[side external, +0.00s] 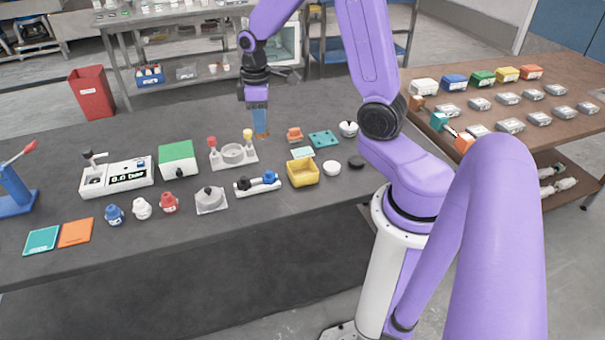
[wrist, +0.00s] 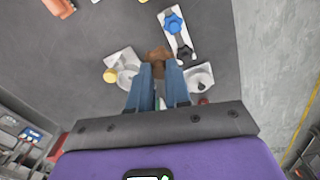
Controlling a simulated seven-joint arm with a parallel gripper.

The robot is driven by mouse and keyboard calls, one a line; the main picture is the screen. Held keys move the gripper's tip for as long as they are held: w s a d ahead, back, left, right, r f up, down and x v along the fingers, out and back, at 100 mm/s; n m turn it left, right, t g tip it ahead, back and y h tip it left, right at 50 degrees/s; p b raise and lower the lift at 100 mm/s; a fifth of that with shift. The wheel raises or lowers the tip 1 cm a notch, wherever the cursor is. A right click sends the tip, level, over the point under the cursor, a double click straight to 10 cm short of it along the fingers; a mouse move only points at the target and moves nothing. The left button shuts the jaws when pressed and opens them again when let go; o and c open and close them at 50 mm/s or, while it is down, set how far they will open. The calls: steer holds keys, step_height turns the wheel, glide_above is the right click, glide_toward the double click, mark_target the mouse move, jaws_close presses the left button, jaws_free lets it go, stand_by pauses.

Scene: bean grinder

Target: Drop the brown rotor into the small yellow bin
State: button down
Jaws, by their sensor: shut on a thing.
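My gripper (side external: 261,132) points down above the dark bench, shut on the brown rotor (side external: 262,136). In the wrist view the brown rotor (wrist: 157,53) shows at the tips of my blue fingers (wrist: 159,70), which hide part of it. The small yellow bin (side external: 302,180) stands on the bench in the side view, to the right of and nearer the camera than my gripper. It looks open at the top and I see nothing in it. I cannot make it out in the wrist view.
A white fixture with red and yellow knobs (side external: 234,155) stands near my gripper. A plate with black and blue knobs (side external: 257,188) lies left of the bin. An orange block (side external: 295,134), a teal plate (side external: 323,139) and a white round lid (side external: 332,168) are around the bin.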

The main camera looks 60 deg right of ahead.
steer(key=s+d, duration=0.6)
steer(key=s, duration=0.3)
steer(key=shift+d+f, duration=0.15)
steer(key=shift+f, duration=1.3)
steer(key=shift+d+f, duration=0.15)
steer(key=shift+f, duration=1.3)
steer(key=c, duration=1)
jaws_free()
step_height(320, 180, up, 17)
steer(key=shift+r, duration=0.2)
